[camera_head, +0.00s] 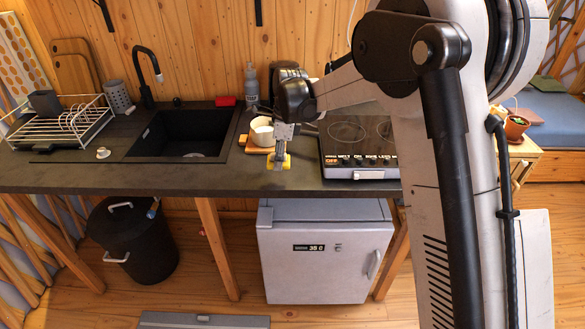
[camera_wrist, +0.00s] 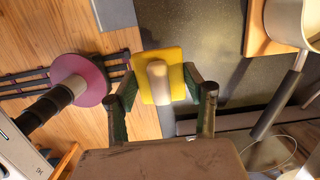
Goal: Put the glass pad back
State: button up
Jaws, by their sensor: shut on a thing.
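The glass pad (camera_wrist: 175,57) is a small yellow square with a pale rounded grip on it. My gripper (camera_wrist: 160,82) is shut on it, with one dark finger at each side of the pad in the wrist view. In the head view the pad (camera_head: 279,162) shows just under my gripper (camera_head: 281,151), over the worktop in front of the pot. I cannot tell whether it touches the worktop. The wrist view shows the worktop edge and the floor around the pad.
A white pot (camera_head: 262,130) stands on a wooden board (camera_head: 256,149) behind the pad. The sink (camera_head: 183,131) is to the left, the cooktop (camera_head: 352,138) to the right. A dish rack (camera_head: 62,128) is at the far left. The dark worktop (camera_head: 215,180) is bare along its front.

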send_over(292, 173)
jog(key=f, duration=0.4)
jog(key=shift+s+d+p, duration=0.1)
jog(key=shift+d+p, duration=0.15)
jog(key=shift+p, duration=0.15)
jog(key=shift+f+p, duration=0.3)
jog(key=shift+f, duration=1.7)
jog(key=shift+f, duration=0.1)
jog(key=shift+f, duration=0.1)
jog(key=o, duration=1.2)
